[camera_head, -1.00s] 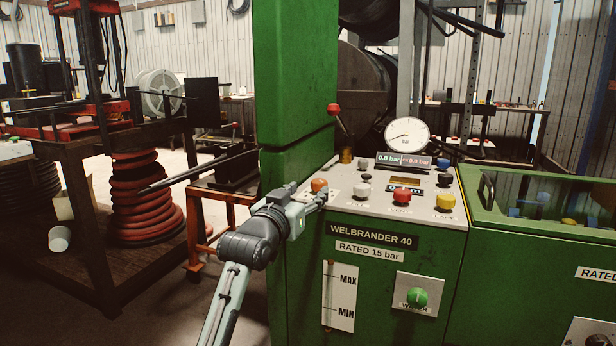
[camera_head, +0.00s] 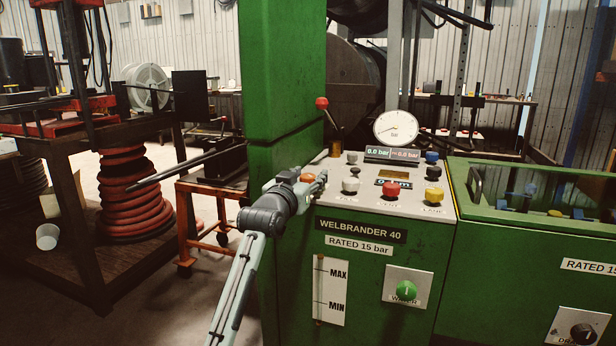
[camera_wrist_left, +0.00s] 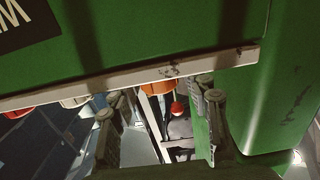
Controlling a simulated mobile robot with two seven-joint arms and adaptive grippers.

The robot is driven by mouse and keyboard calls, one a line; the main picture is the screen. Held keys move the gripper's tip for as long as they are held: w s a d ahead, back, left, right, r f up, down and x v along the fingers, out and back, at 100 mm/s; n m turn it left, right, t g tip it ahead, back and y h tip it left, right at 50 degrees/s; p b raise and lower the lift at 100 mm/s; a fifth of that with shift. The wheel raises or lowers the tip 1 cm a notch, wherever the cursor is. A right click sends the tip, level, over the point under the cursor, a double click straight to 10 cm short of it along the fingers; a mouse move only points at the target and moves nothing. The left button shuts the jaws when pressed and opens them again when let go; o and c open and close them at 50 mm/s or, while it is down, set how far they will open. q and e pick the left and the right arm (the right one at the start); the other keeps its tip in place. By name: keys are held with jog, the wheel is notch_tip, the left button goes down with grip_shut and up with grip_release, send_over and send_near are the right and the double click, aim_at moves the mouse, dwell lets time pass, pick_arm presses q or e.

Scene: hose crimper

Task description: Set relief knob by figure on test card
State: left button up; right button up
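An orange knob (camera_head: 307,177) sits at the left end of the grey top panel (camera_head: 372,206) of the green machine. It also shows in the left wrist view (camera_wrist_left: 158,87), partly hidden by the panel edge. My left gripper (camera_head: 318,187) is at the panel's front left corner, close to this knob. In the left wrist view its two fingers (camera_wrist_left: 161,116) stand apart with nothing gripped, the knob showing beyond them. Contact with the knob cannot be told. I cannot make out which knob is the relief knob, nor a test card. My right gripper is not in view.
The panel also carries a red knob (camera_head: 390,192), a yellow knob (camera_head: 433,194), several other knobs, a red-tipped lever (camera_head: 322,103), a gauge (camera_head: 396,128) and a 0.0 bar display (camera_head: 392,154). A green column (camera_head: 284,70) rises behind my gripper. A green tank (camera_head: 540,195) stands right.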

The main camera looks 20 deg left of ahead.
pick_arm(q)
jog(key=c, duration=0.9)
jog(key=shift+c, duration=0.2)
jog(key=shift+n+y, duration=0.3)
jog(key=shift+y, duration=0.2)
